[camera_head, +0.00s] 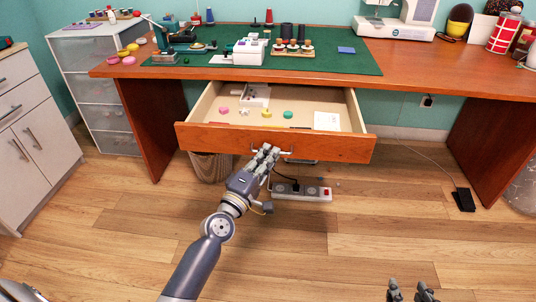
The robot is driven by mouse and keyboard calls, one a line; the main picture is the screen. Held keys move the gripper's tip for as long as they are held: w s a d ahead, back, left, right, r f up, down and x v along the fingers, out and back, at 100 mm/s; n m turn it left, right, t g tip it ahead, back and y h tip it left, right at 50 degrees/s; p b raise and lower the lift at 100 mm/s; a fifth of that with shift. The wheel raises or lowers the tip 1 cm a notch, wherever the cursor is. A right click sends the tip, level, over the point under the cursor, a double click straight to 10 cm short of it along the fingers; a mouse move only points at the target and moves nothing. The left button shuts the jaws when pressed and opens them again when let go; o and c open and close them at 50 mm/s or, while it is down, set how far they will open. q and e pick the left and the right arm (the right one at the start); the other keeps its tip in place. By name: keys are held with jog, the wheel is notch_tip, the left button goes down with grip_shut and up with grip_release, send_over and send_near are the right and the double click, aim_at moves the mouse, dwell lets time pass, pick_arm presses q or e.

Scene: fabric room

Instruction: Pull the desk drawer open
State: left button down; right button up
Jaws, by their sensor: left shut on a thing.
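The desk drawer (275,143) is pulled well out from under the wooden desk (420,87). Inside it lie small coloured round items, a white box and a white card. My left gripper (267,156) is at the middle of the drawer front, shut on the drawer handle (285,152), which it partly hides. My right gripper (411,291) shows only its fingertips at the bottom edge, apart from each other, with nothing seen between them.
A green mat (340,60) with sewing items covers much of the desk top. A power strip (301,192) lies on the floor below the drawer. A black adapter (464,200) and its cord lie at right. A white cabinet (37,121) stands at left. The front floor is clear.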

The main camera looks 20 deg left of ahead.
pick_arm(q)
jog(key=c, duration=1.7)
grip_release()
jog(key=s, duration=0.4)
jog(key=s+a+f, duration=0.1)
jog(key=s, duration=0.2)
jog(key=s+f, duration=0.1)
jog(key=s, duration=0.3)
jog(key=shift+s+a, duration=0.2)
jog(key=shift+s, duration=0.15)
